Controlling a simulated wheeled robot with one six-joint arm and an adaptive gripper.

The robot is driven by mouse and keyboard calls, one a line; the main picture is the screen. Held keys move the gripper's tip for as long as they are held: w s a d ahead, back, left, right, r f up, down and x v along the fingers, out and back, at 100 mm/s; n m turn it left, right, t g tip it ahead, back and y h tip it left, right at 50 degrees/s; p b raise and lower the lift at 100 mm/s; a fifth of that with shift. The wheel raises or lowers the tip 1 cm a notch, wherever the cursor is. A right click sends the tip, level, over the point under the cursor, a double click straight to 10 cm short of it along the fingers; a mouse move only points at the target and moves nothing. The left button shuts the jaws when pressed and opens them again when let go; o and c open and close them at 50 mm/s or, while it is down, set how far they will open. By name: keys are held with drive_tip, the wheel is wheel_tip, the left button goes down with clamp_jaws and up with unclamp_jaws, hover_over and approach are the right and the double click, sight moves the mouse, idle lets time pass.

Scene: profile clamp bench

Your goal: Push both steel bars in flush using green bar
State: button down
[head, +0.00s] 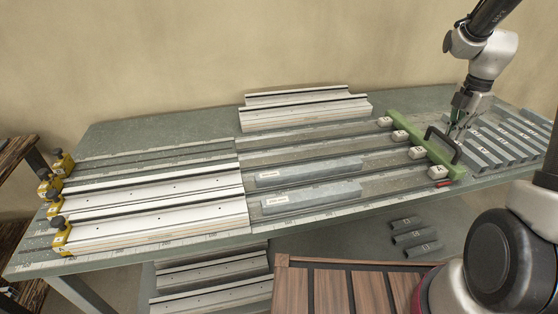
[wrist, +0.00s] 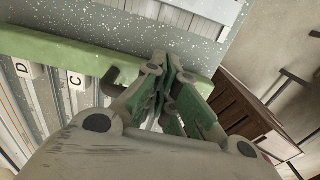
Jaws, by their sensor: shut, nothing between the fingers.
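Two grey steel bars lie in tracks on the bench, the rear bar (head: 318,170) and the front bar (head: 318,196), each with a small white label at its left end. The green bar (head: 398,117) lies across the tracks to their right, apart from both, with a black handle (head: 441,146) near its front half. My gripper (head: 457,133) is shut and empty, pointing down close by the handle on its right side. In the wrist view the green bar (wrist: 60,52) runs beside my fingers (wrist: 168,92), and part of the dark handle (wrist: 112,82) shows beside them.
White profiles (head: 150,208) fill the left tracks, against yellow clamps (head: 62,236) at the left end. More profiles (head: 305,112) lie at the back. Several grey bars (head: 497,145) lie at the right. White lettered blocks (head: 417,153) sit along the green bar. A slatted wooden table (head: 340,290) stands in front.

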drive_tip(key=s+a, duration=0.5)
drive_tip(key=a, duration=1.1)
drive_tip(key=s+a, duration=0.5)
drive_tip(key=a, duration=1)
drive_tip(key=s+a, duration=0.5)
drive_tip(key=a, duration=1.1)
drive_tip(key=shift+s+a, duration=0.2)
drive_tip(key=shift+a, duration=0.1)
idle(1.8)
drive_tip(key=shift+s+a, duration=0.15)
drive_tip(key=shift+a, duration=0.25)
idle(0.7)
